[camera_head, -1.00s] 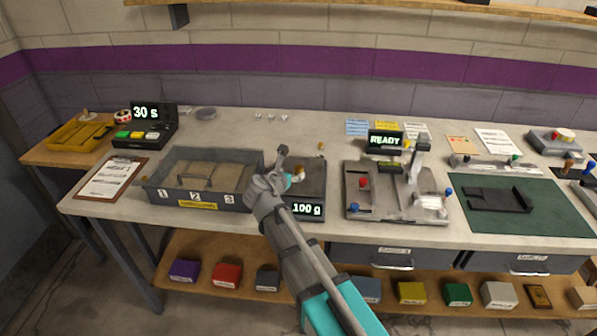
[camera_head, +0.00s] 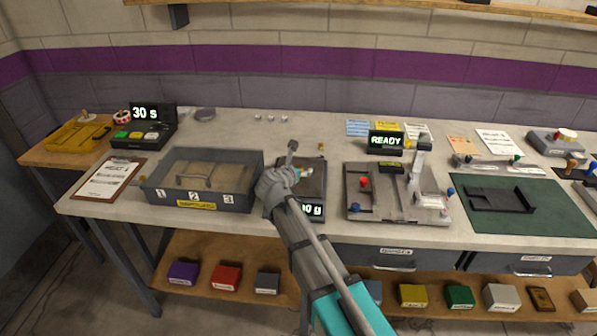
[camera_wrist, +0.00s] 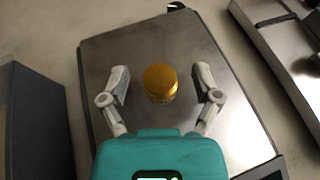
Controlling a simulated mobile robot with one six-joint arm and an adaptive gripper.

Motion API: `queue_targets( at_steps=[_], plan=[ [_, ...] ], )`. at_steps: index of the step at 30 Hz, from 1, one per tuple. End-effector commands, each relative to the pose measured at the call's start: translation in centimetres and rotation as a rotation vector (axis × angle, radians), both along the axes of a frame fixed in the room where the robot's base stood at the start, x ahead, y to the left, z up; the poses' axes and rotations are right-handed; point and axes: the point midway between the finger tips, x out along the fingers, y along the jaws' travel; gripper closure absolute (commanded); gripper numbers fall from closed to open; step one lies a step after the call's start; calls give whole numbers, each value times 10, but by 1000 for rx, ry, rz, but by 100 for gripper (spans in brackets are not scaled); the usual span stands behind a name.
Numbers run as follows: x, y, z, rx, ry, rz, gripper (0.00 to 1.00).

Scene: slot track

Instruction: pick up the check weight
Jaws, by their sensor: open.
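The check weight (camera_wrist: 160,83), a small brass-coloured cylinder, stands on the grey metal plate of the scale (camera_wrist: 110,50). In the wrist view it sits between the two spread fingers of my gripper (camera_wrist: 161,76), with a gap on each side. My gripper is open and holds nothing. In the head view my gripper (camera_head: 292,172) is over the scale (camera_head: 316,186), and my arm covers part of the plate and display. The weight is mostly hidden there.
A grey bin (camera_head: 222,199) with numbered sections stands just left of the scale. A metal fixture (camera_head: 390,209) with coloured knobs stands to the right, by a READY display (camera_head: 384,138). A small brass-coloured item (camera_head: 321,146) is behind the scale. Bench behind the bin is largely clear.

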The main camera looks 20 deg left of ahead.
Motion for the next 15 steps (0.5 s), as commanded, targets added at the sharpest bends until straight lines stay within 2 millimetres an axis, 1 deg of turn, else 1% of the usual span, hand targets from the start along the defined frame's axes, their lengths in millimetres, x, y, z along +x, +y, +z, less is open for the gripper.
queue_targets(
  at_steps=[5, 6, 11, 15],
  plan=[
    [0, 0, 0, 0, 0, 0, 19],
    [0, 0, 0, 0, 0, 0, 21],
    [0, 0, 0, 0, 0, 0, 51],
    [0, 0, 0, 0, 0, 0, 77]
  ],
)
